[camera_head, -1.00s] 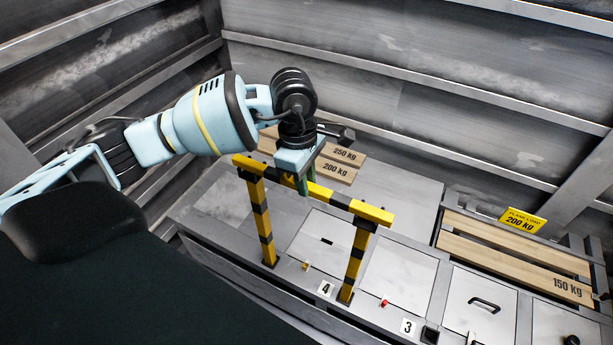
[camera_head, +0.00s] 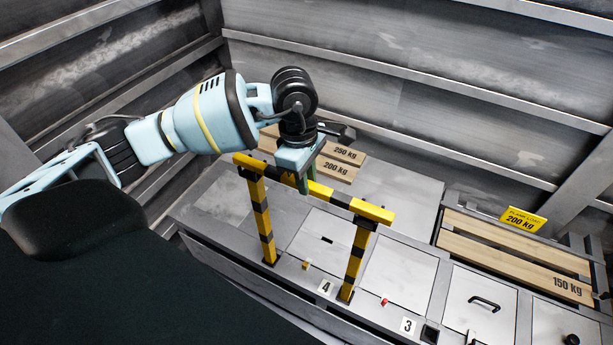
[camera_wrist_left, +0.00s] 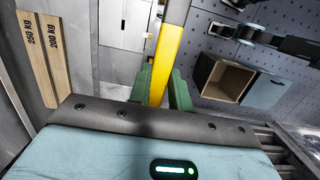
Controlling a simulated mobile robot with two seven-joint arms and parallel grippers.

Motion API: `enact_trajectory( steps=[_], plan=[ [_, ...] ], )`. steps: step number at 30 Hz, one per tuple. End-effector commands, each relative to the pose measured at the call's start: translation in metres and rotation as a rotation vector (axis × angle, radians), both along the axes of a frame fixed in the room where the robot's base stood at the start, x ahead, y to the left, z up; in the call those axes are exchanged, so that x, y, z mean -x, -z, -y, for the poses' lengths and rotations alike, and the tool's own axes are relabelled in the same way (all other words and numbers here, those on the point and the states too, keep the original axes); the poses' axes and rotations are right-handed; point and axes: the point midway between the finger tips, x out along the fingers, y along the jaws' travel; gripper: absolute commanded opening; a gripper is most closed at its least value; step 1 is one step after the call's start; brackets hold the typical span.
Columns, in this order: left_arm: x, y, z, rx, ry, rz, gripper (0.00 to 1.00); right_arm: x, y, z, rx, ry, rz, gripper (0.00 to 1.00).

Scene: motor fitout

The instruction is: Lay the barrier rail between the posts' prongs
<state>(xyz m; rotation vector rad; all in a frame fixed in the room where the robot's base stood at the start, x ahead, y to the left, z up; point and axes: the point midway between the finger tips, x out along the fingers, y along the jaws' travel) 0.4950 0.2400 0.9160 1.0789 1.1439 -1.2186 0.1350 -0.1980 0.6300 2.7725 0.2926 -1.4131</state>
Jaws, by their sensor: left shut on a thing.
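The yellow-and-black barrier rail (camera_head: 371,210) lies across the tops of two striped posts, the left post (camera_head: 261,217) and the right post (camera_head: 355,262). Both posts stand upright on the grey deck. My left gripper (camera_head: 304,181) comes down from above and is shut on the rail, left of its middle. In the left wrist view the rail (camera_wrist_left: 167,55) runs between the green fingers (camera_wrist_left: 160,92). The prongs are too small or hidden by the rail, so I cannot tell whether it is seated between them. My right gripper does not show.
Wooden planks marked 250 kg and 200 kg (camera_head: 334,168) lie behind the rail. More planks (camera_head: 515,265) lie at the right near a yellow load sign (camera_head: 523,220). A ribbed metal wall (camera_head: 400,100) closes the back. The deck has flat panels (camera_head: 400,272) and small fittings.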

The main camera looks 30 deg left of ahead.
Motion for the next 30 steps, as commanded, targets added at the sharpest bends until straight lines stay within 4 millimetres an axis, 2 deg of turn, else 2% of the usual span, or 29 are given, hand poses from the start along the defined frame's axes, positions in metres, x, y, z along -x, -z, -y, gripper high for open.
enact_trajectory(
  steps=[10,30],
  plan=[
    [-0.0001,0.0045,0.0000,0.000,0.000,0.001,0.00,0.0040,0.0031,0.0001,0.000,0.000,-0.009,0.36],
    [-0.0002,0.0080,0.0001,0.000,0.000,0.001,0.00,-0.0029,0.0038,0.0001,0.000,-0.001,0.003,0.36]
  ],
)
